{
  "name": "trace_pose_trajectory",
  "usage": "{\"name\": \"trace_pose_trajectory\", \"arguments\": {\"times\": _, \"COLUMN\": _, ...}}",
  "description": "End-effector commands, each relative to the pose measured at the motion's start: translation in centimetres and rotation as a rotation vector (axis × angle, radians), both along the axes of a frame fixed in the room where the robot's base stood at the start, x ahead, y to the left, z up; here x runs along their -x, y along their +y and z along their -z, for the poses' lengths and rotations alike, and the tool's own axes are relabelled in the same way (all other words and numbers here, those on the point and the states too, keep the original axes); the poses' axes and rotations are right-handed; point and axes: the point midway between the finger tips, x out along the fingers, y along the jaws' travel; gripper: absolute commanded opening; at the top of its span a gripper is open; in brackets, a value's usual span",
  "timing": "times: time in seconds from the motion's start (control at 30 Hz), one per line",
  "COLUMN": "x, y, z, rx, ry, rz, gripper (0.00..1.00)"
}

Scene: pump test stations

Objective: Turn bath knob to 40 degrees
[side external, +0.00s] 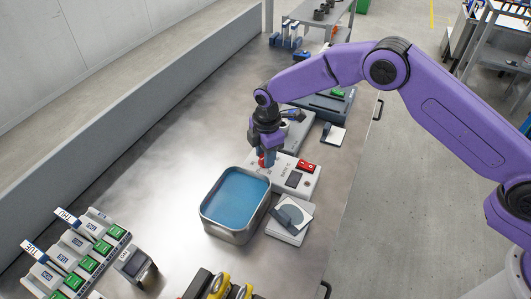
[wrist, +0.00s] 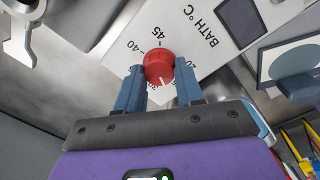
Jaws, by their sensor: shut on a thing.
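The red bath knob (wrist: 158,67) sits on a white panel (wrist: 205,55) marked "BATH °C". Scale numbers 45 and 40 show above and upper left of it; other numbers are partly hidden by my fingers. A white mark on the knob points down in the wrist view, away from the 40. My gripper (wrist: 159,88) has its blue fingers on both sides of the knob and is shut on it. In the side external view, my gripper (side external: 266,160) reaches down to the panel, and the knob (side external: 261,162) is partly hidden.
A metal bath with blue liquid (side external: 235,190) stands directly in front of the panel. A red switch (side external: 306,166) and dark display (side external: 293,179) are on the panel's right part. A white device with a grey disc (side external: 290,215) is close by. Labelled modules (side external: 75,250) stand lower left.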

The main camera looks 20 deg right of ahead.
Motion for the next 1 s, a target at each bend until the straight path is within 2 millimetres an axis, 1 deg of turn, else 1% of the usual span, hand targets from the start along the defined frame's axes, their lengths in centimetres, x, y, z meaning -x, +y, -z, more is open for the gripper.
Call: {"name": "trace_pose_trajectory", "arguments": {"times": 1.0, "x": -0.21, "y": 0.07, "z": -0.09, "rx": 0.000, "ry": -0.002, "rz": 0.967, "gripper": 0.06}}
